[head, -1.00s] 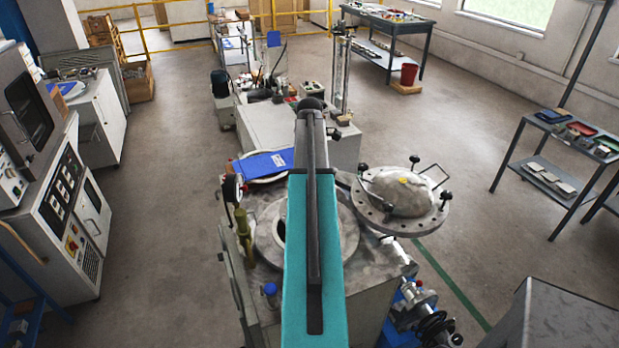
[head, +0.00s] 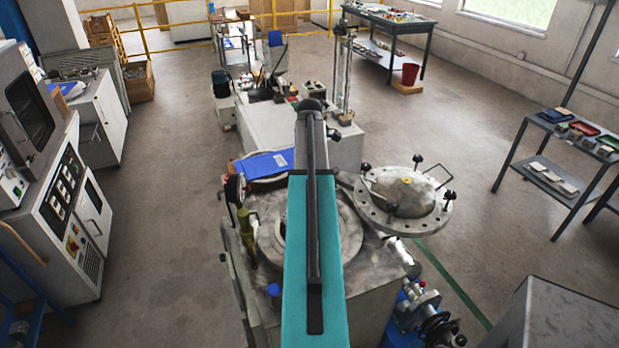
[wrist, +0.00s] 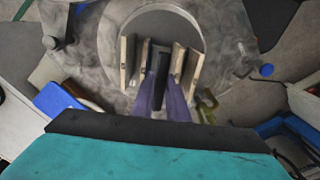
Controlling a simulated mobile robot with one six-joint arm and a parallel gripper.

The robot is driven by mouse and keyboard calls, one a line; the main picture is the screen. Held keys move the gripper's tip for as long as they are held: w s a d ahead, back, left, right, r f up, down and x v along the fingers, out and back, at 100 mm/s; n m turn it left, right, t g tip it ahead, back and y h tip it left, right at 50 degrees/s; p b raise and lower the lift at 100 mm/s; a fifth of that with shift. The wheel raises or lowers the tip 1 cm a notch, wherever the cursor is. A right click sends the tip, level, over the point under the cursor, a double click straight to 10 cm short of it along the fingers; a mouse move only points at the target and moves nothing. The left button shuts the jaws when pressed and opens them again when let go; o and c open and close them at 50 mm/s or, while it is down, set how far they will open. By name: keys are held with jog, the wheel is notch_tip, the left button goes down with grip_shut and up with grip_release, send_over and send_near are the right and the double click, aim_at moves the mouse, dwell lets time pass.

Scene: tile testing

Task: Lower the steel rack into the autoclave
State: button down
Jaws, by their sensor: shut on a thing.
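In the wrist view my gripper (wrist: 162,86) is shut on a black upright bar in the middle of the steel rack (wrist: 128,62). The rack shows as several pale upright plates, to both sides of the bar. It overlaps the near part of the autoclave's round mouth (wrist: 164,24); its height against the rim is hard to tell. In the head view the autoclave (head: 351,268) stands at the centre with its flange partly behind my teal arm. Its bolted lid (head: 372,212) is swung open to the right. The gripper and rack are hidden there.
A gauge (head: 234,187) and a brass valve (head: 247,226) rise at the autoclave's left. A blue board (head: 262,164) lies behind it. A pump (head: 424,312) stands at front right. An oven cabinet (head: 72,205) is at left.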

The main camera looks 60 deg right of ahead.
jog(key=shift+f+b, duration=0.85)
jog(key=shift+f, duration=0.6)
jog(key=shift+s+f, duration=0.1)
jog(key=shift+f, duration=0.55)
dwell(0.8)
notch_tip(320, 180, down, 13)
jog(key=b, duration=0.5)
jog(key=shift+b, duration=0.35)
dwell(2.8)
jog(key=shift+f, duration=0.3)
dwell(0.3)
